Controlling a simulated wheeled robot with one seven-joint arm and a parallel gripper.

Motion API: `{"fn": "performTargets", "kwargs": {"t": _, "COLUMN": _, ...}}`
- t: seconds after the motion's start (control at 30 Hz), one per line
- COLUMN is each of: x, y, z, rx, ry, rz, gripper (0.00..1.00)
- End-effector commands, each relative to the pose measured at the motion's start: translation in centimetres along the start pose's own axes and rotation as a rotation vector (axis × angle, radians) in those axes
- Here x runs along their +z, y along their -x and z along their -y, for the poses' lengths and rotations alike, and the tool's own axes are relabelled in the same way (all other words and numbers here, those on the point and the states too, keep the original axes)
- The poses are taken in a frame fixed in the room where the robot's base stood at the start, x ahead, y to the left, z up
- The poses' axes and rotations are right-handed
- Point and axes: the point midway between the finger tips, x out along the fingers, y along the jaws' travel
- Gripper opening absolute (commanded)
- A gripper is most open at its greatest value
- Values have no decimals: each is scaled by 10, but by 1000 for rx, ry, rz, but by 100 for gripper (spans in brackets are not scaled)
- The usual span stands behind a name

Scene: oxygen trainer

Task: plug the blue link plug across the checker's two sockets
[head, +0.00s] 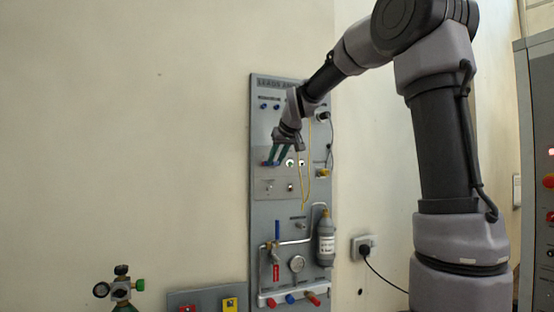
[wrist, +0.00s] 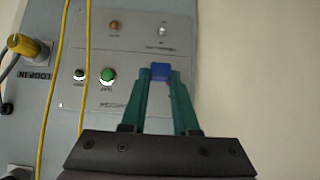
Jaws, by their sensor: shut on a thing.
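The blue link plug (wrist: 160,71) is between the green fingertips of my gripper (wrist: 161,80), which is shut on it. In the head view my gripper (head: 271,162) is at the left part of the upright grey panel (head: 262,210). In the wrist view the plug is over the checker's light plate (wrist: 135,55), right of a green button (wrist: 107,75) and a dark round fitting (wrist: 79,75). I cannot make out the two sockets; the plug and fingers cover that part of the plate. I cannot tell whether the plug touches the plate or is seated.
Yellow cords (wrist: 61,60) hang across the panel left of the plug in the wrist view. A yellow connector (wrist: 22,45) sticks out further left. Bare wall lies left of the panel.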

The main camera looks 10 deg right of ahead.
Motion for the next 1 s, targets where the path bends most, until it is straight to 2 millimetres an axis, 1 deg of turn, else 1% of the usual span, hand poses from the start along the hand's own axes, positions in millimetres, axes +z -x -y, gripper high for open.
{"fn": "performTargets", "kwargs": {"t": 0.57, "x": -8, "y": -9, "z": 0, "rx": -1, "ry": -1, "rz": 0, "gripper": 0}}
{"fn": "performTargets", "kwargs": {"t": 0.6, "x": -7, "y": -9, "z": 0, "rx": 0, "ry": -1, "rz": -1, "gripper": 44}}
{"fn": "performTargets", "kwargs": {"t": 0.63, "x": -7, "y": -9, "z": 0, "rx": 0, "ry": -1, "rz": 0, "gripper": 55}}
{"fn": "performTargets", "kwargs": {"t": 0.67, "x": -7, "y": -9, "z": 0, "rx": 0, "ry": -1, "rz": 0, "gripper": 64}}
{"fn": "performTargets", "kwargs": {"t": 1.0, "x": -7, "y": -6, "z": 0, "rx": 0, "ry": -1, "rz": -1, "gripper": 64}}
